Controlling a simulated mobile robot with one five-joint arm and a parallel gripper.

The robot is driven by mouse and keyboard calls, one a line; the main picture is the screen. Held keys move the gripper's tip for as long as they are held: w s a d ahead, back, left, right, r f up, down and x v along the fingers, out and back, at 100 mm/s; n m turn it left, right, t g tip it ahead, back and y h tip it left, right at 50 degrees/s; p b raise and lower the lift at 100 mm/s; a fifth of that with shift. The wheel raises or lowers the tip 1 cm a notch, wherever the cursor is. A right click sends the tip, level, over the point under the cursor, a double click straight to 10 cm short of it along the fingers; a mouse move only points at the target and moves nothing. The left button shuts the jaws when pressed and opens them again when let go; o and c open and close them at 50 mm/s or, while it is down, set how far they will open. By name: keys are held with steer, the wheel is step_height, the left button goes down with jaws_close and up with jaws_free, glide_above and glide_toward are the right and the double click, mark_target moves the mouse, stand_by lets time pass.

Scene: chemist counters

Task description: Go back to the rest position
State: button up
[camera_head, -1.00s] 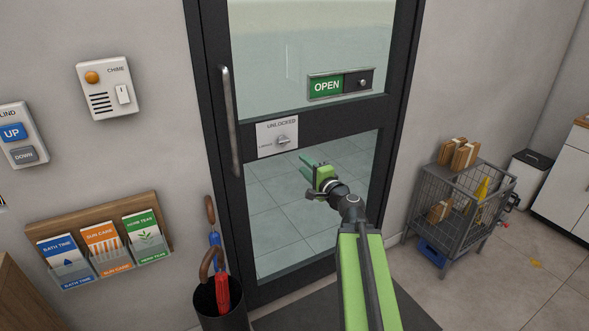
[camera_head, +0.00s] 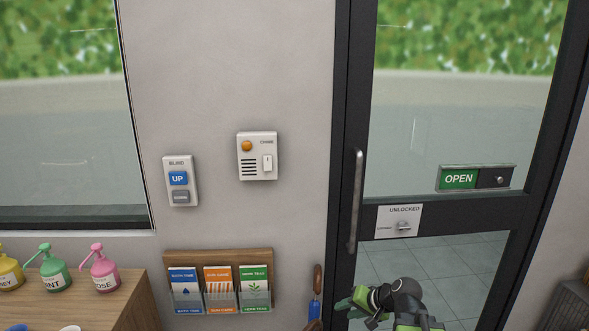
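My gripper (camera_head: 346,303) shows low in the picture, in front of the lower glass of the door. Its green fingers point left, and I see them nearly edge-on, so I cannot tell whether they are apart. Nothing shows held at the fingertips. My black wrist joint and part of my green arm show just right of it, cut off by the bottom edge. The dark-framed door (camera_head: 347,120) is shut. Its sign (camera_head: 476,178) reads OPEN, and its lock plate (camera_head: 398,221) reads UNLOCKED.
Left of the door are a chime box (camera_head: 257,156), a blind switch (camera_head: 180,181) and a leaflet rack (camera_head: 219,256). Umbrella handles (camera_head: 317,279) stand close left of my gripper. A wooden counter (camera_head: 112,305) with pump bottles (camera_head: 100,267) is at lower left. A window is above it.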

steer(key=s+f+n+g+h+p, duration=0.2)
steer(key=s+g+h, duration=0.3)
steer(key=s, duration=0.5)
steer(key=shift+s+f+n+g+h, duration=0.15)
steer(key=shift+s+n+g+h, duration=0.35)
steer(key=shift+n, duration=0.4)
